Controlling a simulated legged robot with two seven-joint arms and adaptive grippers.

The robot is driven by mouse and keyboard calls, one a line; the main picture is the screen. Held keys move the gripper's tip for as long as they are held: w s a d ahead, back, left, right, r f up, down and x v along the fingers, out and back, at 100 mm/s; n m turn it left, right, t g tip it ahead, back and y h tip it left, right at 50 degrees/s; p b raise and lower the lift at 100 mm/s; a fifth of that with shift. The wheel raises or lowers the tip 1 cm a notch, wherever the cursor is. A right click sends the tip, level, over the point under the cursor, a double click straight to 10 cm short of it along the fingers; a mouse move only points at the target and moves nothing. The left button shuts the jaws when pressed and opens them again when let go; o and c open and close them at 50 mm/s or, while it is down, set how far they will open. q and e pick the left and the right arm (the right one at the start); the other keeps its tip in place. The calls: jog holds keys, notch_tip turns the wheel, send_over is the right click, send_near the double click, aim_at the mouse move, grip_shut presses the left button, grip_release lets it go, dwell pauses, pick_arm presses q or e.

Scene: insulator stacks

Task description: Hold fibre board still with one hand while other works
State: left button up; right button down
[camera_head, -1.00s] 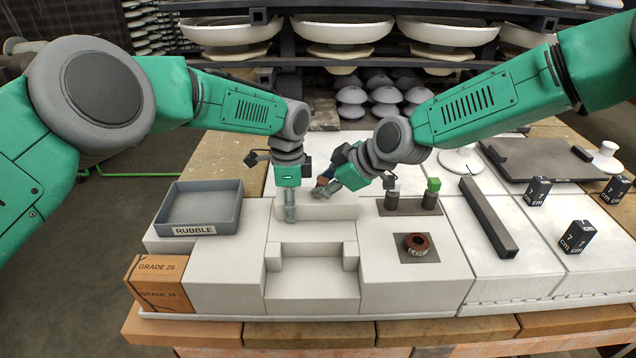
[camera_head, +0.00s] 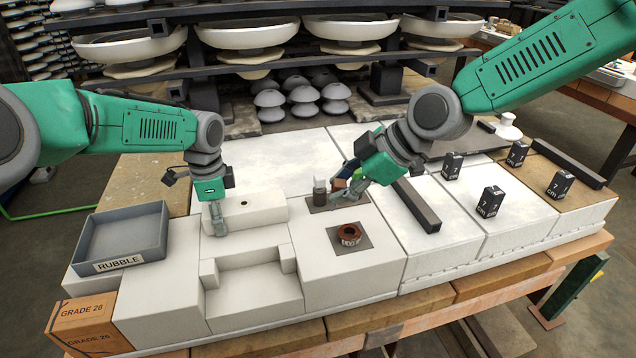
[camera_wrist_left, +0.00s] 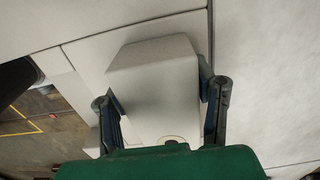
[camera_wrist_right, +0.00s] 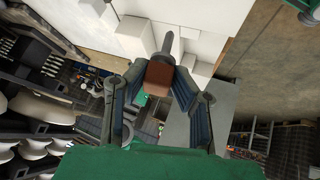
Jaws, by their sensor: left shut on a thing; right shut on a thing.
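The fibre board appears as a pale block (camera_head: 262,212) with a small dark round hole in its top, standing behind a stepped white recess. My left gripper (camera_head: 216,228) is at the block's left end. In the left wrist view its fingers (camera_wrist_left: 162,112) are shut on the pale block (camera_wrist_left: 155,78), one on each side. My right gripper (camera_head: 346,186) is to the right of the block, apart from it, over a dark stand. In the right wrist view my right gripper (camera_wrist_right: 160,100) is shut on a brown-handled tool (camera_wrist_right: 159,76) with a grey pointed shank.
The dark stand (camera_head: 322,207) holds a grey-capped piece (camera_head: 319,188) and a partly hidden green one. A brown ring (camera_head: 348,234) sits on a dark square pad. A grey RUBBLE tray (camera_head: 122,262), orange GRADE 26 boxes (camera_head: 82,325), a dark bar (camera_head: 417,206) and several black cubes lie around.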

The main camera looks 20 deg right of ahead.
pick_arm(q)
jog(key=shift+a, duration=0.3)
jog(key=shift+d, duration=0.25)
pick_arm(e)
jog(key=d+h, duration=0.1)
jog(key=s+d+r+g+h, duration=0.1)
jog(key=s+d+g, duration=0.1)
jog(key=shift+s+r+h, duration=0.1)
jog(key=shift+r+h, duration=0.2)
jog(key=shift+h, duration=0.1)
jog(key=shift+d, duration=0.15)
pick_arm(q)
jog(key=o, duration=1.4)
jog(key=shift+c, duration=0.2)
jog(key=shift+a, duration=0.1)
jog(key=shift+a, duration=0.1)
pick_arm(e)
jog(key=shift+a, duration=0.3)
